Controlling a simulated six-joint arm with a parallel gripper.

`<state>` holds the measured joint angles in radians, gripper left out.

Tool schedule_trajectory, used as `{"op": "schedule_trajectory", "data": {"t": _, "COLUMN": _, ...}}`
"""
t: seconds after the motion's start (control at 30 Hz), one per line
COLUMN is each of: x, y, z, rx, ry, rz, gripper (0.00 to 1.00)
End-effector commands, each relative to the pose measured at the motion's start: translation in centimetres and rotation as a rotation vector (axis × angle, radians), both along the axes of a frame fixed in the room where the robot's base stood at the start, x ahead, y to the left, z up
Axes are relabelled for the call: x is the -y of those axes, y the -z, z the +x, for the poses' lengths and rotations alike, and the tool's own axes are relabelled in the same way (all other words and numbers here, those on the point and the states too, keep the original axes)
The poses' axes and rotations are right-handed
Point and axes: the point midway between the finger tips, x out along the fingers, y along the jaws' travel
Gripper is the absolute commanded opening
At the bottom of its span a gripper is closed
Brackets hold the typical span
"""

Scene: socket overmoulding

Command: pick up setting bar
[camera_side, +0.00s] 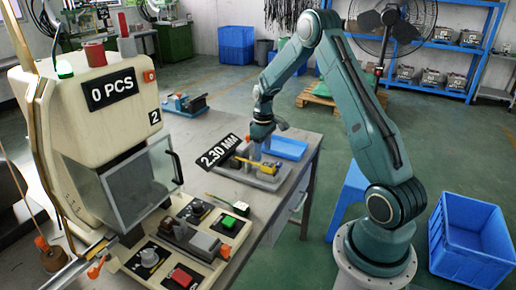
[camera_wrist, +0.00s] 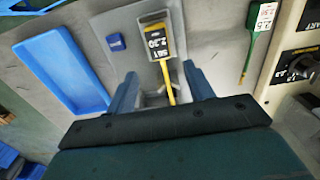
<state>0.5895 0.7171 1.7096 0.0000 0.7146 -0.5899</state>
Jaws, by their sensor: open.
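The setting bar (camera_wrist: 170,88) is a thin yellow bar with a yellow-framed dark tag reading "SET 2.30" (camera_wrist: 158,42). In the wrist view it runs between the two blue fingers of my gripper (camera_wrist: 163,88), which are open on either side of it. In the side view the yellow bar (camera_side: 243,160) lies on a grey block fixture (camera_side: 265,182) on the bench. My gripper (camera_side: 261,151) points down just above the fixture there. I cannot tell whether a finger touches the bar, and its lower end is hidden.
A blue tray (camera_side: 286,147) lies beside the fixture. A green tool with a white tag (camera_wrist: 256,45) lies to the right in the wrist view. The moulding machine (camera_side: 110,110) and its control panel (camera_side: 190,235) stand at left. A blue crate (camera_side: 470,240) is on the floor.

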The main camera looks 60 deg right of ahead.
Motion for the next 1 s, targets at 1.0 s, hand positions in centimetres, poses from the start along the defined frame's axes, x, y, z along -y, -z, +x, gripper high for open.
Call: {"op": "schedule_trajectory", "data": {"t": 1.0, "x": -0.3, "y": 5.7, "z": -0.4, "rx": 0.0, "ry": 0.001, "rz": 0.0, "gripper": 0.53}}
